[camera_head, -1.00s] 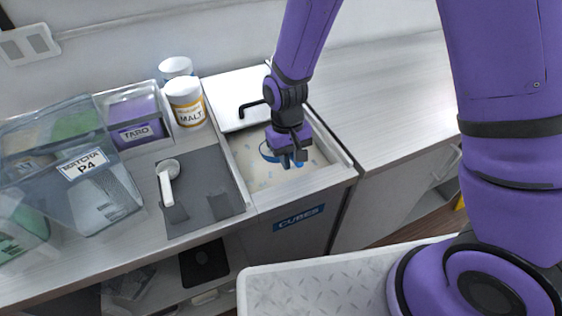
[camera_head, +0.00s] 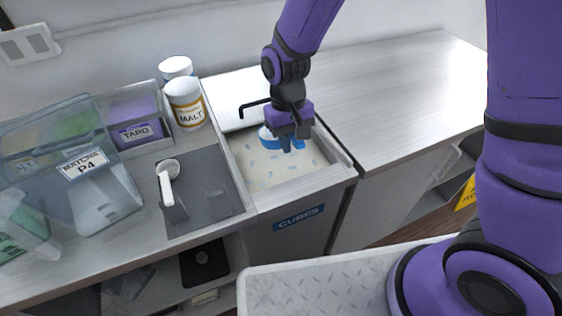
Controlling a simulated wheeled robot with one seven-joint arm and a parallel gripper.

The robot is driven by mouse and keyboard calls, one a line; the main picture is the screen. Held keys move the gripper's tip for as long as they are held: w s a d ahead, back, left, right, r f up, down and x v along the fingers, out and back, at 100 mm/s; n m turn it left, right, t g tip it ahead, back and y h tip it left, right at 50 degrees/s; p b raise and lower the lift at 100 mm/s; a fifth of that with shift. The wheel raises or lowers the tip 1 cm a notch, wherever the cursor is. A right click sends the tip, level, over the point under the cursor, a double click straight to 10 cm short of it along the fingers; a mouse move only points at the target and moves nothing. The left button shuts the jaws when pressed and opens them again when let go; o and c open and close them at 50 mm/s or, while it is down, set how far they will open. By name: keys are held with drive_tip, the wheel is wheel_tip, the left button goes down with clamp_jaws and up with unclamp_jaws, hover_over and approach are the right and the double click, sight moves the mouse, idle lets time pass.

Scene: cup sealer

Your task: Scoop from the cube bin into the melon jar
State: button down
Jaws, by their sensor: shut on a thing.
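The cube bin (camera_head: 262,176) is set into the counter, with a blue CUBES label on its front and pale contents with small bluish pieces. My gripper (camera_head: 287,143) is over the back right part of the bin, pointing down. It is shut on a blue scoop (camera_head: 268,137), which is partly hidden behind the fingers. The scoop's bowl is too small to show what is in it. I cannot see a jar marked melon.
Behind stand a MALT jar (camera_head: 186,104), a TARO container (camera_head: 137,130) and a clear MATCHA bin (camera_head: 75,170). The counter right of the bin (camera_head: 400,105) is clear.

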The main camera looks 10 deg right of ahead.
drive_tip(key=shift+r, duration=1.65)
